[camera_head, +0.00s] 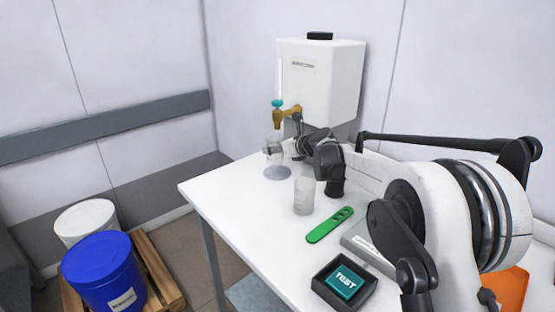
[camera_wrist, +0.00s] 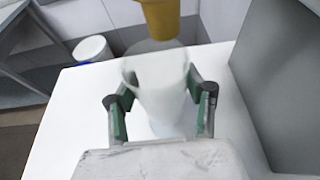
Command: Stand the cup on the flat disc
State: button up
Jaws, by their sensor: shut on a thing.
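A clear cup (camera_head: 273,154) is upright below the brass tap, over the grey flat disc (camera_head: 277,173) on the white table. I cannot tell whether its base touches the disc. In the wrist view the cup (camera_wrist: 160,82) stands between the two green-padded fingers of my gripper (camera_wrist: 161,108), which is shut on it. In the head view, my gripper (camera_head: 288,148) reaches the cup from the right and its fingertips are hard to make out.
A white tank (camera_head: 325,85) with the brass tap (camera_head: 285,112) stands behind the cup; the tap (camera_wrist: 160,18) is close above it. A second clear beaker (camera_head: 304,196), a green tool (camera_head: 329,225) and a black tray (camera_head: 342,302) are nearer. The table's left part is clear.

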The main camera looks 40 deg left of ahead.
aim_at(278, 157)
jog(key=shift+w+f, duration=0.55)
jog(key=shift+w, duration=0.15)
jog(key=shift+f, duration=1.85)
jog(key=shift+f, duration=0.15)
jog(key=o, duration=0.8)
jog(key=shift+o, duration=0.2)
jog(key=shift+d+r, duration=0.1)
jog(key=shift+r, duration=0.15)
jog(key=v, duration=1.2)
